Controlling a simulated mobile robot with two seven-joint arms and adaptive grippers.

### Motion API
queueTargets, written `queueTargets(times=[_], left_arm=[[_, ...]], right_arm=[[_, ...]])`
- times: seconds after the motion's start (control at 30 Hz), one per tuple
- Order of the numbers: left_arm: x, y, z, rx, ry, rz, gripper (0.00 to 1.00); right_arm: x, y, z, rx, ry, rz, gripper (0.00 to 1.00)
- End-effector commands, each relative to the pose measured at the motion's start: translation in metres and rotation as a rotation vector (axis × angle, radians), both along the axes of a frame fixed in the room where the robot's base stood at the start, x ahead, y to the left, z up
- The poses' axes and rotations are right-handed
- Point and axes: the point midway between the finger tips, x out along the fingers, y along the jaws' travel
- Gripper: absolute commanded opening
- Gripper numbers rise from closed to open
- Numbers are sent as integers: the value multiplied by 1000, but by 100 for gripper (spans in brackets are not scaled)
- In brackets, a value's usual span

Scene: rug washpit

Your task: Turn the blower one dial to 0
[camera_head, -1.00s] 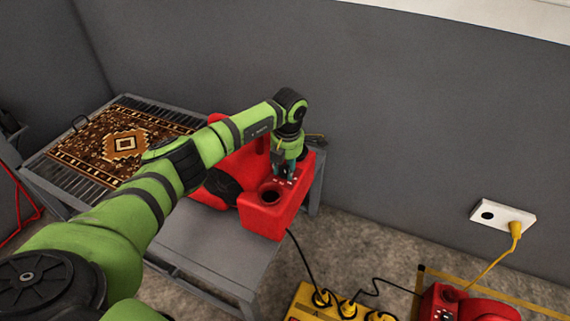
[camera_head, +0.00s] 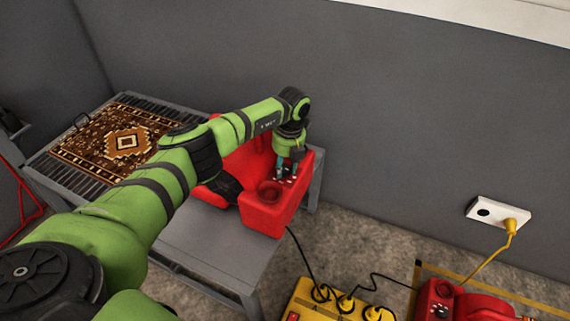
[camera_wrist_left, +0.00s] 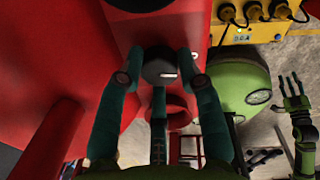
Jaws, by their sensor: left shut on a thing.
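The red blower (camera_head: 262,215) stands on the grey table, with a round opening in its top and small white marks beside my left gripper (camera_head: 286,172). In the left wrist view, the left gripper (camera_wrist_left: 161,62) has its teal fingers on both sides of a round black dial (camera_wrist_left: 160,72) with a white pointer line. It is shut on this dial. The dial's scale is hidden, so I cannot read its setting. My right gripper (camera_wrist_left: 292,100) shows at the right of the left wrist view, with its fingers spread and empty, away from the blower.
A patterned rug (camera_head: 122,143) lies on the slatted left part of the grey table (camera_head: 205,245). A yellow power box (camera_head: 325,303) with plugged cables and another red machine (camera_head: 470,305) are on the floor at lower right. A white wall socket (camera_head: 484,211) holds a yellow plug.

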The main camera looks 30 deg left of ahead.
Motion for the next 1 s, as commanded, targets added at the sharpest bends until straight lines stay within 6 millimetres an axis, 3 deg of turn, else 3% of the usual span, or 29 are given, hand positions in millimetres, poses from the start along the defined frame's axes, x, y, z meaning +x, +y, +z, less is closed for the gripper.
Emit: queueTargets(times=[0.33,0.87,0.9,1.0], left_arm=[[-2,-2,-2,-1,9,130,4],[-3,-3,-3,-5,11,149,4],[-3,-4,-3,-5,11,149,46],[-2,-4,-3,-5,9,147,46]], right_arm=[[1,-1,-2,-1,-11,3,40],[0,-1,-2,0,-11,4,40],[0,-1,-2,0,-11,4,40],[1,-1,-2,0,-12,4,40]])
